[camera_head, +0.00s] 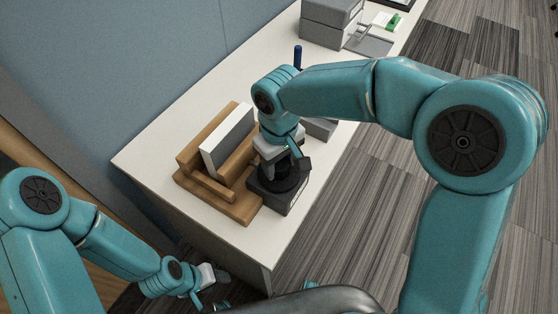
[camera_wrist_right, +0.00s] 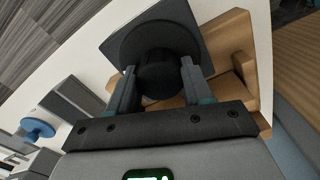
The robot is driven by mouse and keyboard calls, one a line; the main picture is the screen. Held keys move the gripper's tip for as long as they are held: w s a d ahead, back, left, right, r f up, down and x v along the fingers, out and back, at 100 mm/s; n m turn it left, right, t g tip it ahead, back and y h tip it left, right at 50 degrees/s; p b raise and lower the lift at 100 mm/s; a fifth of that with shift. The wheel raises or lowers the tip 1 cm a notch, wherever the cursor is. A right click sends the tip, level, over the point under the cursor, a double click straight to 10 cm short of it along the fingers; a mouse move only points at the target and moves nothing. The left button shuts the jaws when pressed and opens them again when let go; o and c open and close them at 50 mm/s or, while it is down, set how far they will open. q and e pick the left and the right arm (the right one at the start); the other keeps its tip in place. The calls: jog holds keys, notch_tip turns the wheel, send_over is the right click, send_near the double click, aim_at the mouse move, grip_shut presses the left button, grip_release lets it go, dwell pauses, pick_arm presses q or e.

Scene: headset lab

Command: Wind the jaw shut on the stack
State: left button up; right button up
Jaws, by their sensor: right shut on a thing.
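A wooden press (camera_head: 222,203) stands on the white table, with a white slab-shaped stack (camera_head: 228,138) leaning between its wooden jaws. At its right is a dark box (camera_head: 292,197) with a round black knob (camera_wrist_right: 158,75). My right gripper (camera_head: 285,160) is over the box. In the right wrist view its two fingers (camera_wrist_right: 160,88) are shut on the sides of the knob. The wooden press also shows behind the knob (camera_wrist_right: 236,38). The jaw's contact with the stack cannot be made out. My left gripper (camera_head: 207,285) hangs low, off the table's front; its fingers are too small to judge.
Behind my right wrist are a blue upright handle (camera_head: 298,56) and a grey block (camera_head: 320,128). Grey boxes (camera_head: 328,25), a grey tray (camera_head: 370,44) and a green-and-white item (camera_head: 388,20) lie at the far end. A blue-grey partition (camera_head: 110,70) borders the table's left side.

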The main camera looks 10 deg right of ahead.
jog(key=o, duration=1)
jog(key=shift+o, duration=0.2)
notch_tip(320, 180, up, 16)
jog(key=p, duration=0.1)
jog(key=shift+r+p, duration=0.2)
jog(key=shift+p, duration=0.1)
